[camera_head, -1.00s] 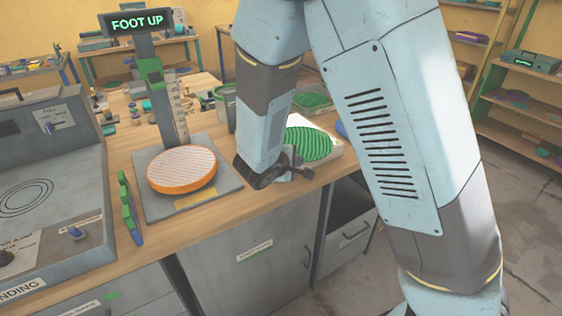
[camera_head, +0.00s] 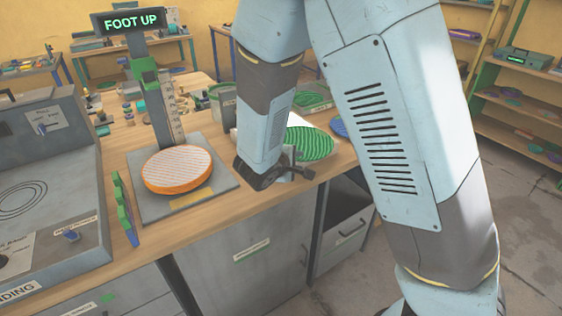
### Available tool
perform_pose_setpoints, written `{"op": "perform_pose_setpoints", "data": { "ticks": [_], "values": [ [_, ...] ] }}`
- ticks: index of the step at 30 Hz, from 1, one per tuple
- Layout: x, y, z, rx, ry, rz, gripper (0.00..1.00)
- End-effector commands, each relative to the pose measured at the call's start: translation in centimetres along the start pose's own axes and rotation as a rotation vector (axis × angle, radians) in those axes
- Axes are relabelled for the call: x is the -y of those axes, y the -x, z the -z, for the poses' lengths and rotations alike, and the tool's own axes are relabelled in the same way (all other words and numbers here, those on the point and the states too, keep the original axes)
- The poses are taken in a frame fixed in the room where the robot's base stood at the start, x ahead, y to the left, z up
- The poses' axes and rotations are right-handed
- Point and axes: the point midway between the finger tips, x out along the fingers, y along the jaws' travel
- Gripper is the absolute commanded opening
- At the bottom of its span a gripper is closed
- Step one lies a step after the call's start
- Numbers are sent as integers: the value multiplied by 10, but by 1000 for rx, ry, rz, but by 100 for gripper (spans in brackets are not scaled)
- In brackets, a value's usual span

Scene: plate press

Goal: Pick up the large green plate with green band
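A large round green plate (camera_head: 312,143) with pale stripes lies on a white surface at the right part of the bench. My forearm and wrist hide its left side. Whether its band is green is hard to make out. My gripper (camera_head: 275,176) is low over the bench's front edge, in front and to the left of the plate. It appears apart from the plate. The dark fingers are small and partly covered by my wrist, so their opening does not show. I see nothing held in it.
An orange striped plate (camera_head: 178,168) lies on the grey press base (camera_head: 150,207), under a post with a "FOOT UP" sign (camera_head: 132,21). Another green plate (camera_head: 311,100) lies behind, and a blue plate (camera_head: 338,128) at right. A grey control console (camera_head: 45,180) fills the left.

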Motion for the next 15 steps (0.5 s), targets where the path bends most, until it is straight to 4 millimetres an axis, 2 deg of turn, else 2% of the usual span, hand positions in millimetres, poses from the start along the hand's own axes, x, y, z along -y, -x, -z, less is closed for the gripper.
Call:
{"op": "perform_pose_setpoints", "data": {
  "ticks": [8, 11, 15],
  "values": [
    [0, 2, 1, -1, -1, -1, 34],
    [-1, 10, 1, -2, -3, -1, 34],
    [0, 32, 1, -5, -2, -1, 34]
  ]
}}
